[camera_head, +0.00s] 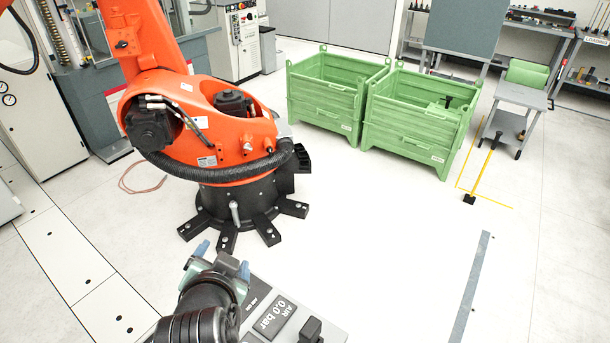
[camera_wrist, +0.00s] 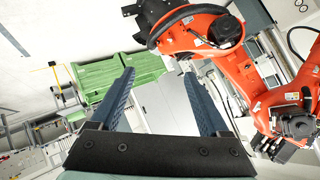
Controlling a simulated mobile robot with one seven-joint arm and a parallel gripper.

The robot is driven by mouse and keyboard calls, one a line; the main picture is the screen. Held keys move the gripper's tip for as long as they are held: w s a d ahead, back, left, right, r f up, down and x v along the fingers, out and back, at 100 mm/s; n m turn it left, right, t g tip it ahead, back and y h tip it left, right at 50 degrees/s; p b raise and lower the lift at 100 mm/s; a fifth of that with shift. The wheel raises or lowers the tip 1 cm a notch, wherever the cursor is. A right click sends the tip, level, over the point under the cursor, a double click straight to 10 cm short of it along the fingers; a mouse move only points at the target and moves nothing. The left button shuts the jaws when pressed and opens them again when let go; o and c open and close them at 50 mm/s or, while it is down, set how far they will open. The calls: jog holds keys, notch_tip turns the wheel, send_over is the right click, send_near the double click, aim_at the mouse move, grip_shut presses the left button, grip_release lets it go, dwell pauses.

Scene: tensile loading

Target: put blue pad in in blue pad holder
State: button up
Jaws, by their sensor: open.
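My gripper (camera_head: 222,258) is open and empty at the lower left of the head view, beside a grey panel. Its two blue fingers stand apart in the wrist view (camera_wrist: 157,74), with nothing between them. I cannot make out a blue pad or a blue pad holder in either view.
A grey panel marked "0.0 bar" (camera_head: 285,312) is close by my gripper. A large orange robot arm (camera_head: 205,125) stands on a black base. Green crates (camera_head: 325,95) (camera_head: 405,125) and a small cart (camera_head: 520,98) stand behind. The white floor at right centre is mostly clear.

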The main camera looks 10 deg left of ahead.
jog(key=w+d+r+t, duration=0.2)
jog(key=d+r+t, duration=0.1)
jog(key=r, duration=0.6)
jog(key=w+d+r+n+t, duration=0.1)
jog(key=d+r+t, duration=0.25)
jog(key=r, duration=0.45)
jog(key=w+d+r+t, duration=0.2)
jog(key=d+r, duration=0.2)
jog(key=r, duration=0.5)
jog(key=s+d+r+n+t+h, duration=0.1)
jog(key=s+d+r+t, duration=0.3)
jog(key=r, duration=0.7)
jog(key=s+d+r+t+h, duration=0.3)
jog(key=s+d+r, duration=0.3)
jog(key=s+r, duration=0.2)
notch_tip(320, 180, up, 3)
jog(key=shift+d+f+n+t, duration=0.15)
jog(key=shift+d+n+t, duration=0.25)
jog(key=shift+t, duration=0.45)
jog(key=shift+f, duration=0.1)
